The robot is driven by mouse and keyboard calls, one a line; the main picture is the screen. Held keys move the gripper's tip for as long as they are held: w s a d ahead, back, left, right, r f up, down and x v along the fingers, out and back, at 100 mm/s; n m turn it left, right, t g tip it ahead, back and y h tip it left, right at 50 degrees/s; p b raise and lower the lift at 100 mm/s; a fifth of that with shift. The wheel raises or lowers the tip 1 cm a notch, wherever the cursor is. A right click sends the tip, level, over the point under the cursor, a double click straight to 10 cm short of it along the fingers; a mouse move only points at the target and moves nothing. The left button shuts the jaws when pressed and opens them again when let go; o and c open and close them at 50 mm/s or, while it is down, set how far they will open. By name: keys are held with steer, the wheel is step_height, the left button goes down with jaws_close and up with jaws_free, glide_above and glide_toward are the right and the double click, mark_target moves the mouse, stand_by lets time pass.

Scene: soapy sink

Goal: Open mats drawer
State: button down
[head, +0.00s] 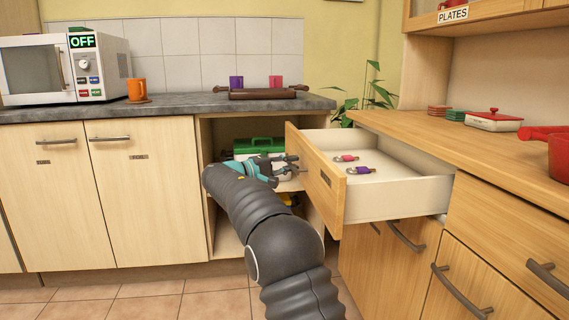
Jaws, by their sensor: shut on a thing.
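A wooden drawer (316,190) in the right-hand counter stands pulled out, with its front facing left and its white interior showing. Its small label is too small to read, so I cannot tell if it is the mats drawer. My gripper (293,166) is at the outer face of the drawer front, near its upper part, shut on the drawer's handle. The handle is mostly hidden by the fingers. Two small items, one red (346,158) and one purple (361,170), lie inside the drawer.
An open shelf behind my gripper holds a green-topped box (259,145). A closed drawer with a handle (546,278) and lower doors lie at right. A rolling pin (262,94) and an orange mug (138,90) stand on the back counter. Tiled floor shows at lower left.

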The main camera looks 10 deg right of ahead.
stand_by(0.3)
steer(key=c, duration=1.1)
jaws_free()
steer(key=shift+a, duration=0.1)
steer(key=v, duration=1.2)
steer(key=shift+f, duration=0.1)
